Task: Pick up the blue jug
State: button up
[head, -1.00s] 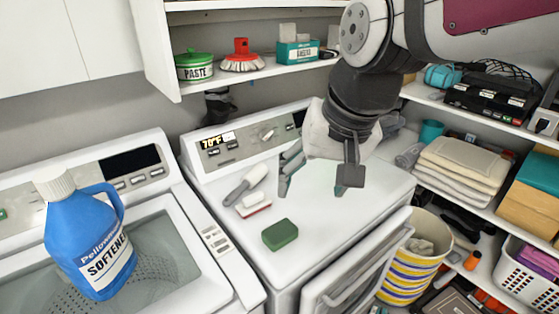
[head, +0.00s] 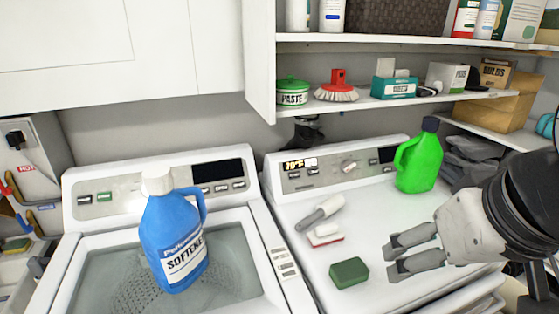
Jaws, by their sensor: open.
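The blue jug (head: 175,240) has a white cap, a side handle and a softener label. It stands upright, slightly tilted in the picture, at the washer on the left, over the glass-like lid area. My gripper (head: 390,261) is at the right, over the dryer top, with its two fingers pointing left. The fingers are apart with nothing between them. The gripper is well to the right of the jug and not touching it.
On the dryer (head: 310,205) lie a green sponge (head: 349,272), a small red-and-white brush (head: 325,235) and a grey-handled tool (head: 319,213). A green jug (head: 418,160) stands at its back right. A shelf (head: 390,102) with several items hangs above.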

aim_at(170, 234)
jog(key=k+j+u, duration=0.1)
jog(key=u, duration=0.3)
jog(key=j+u, duration=0.35)
jog(key=k+j+u, duration=0.1)
jog(key=u, duration=0.3)
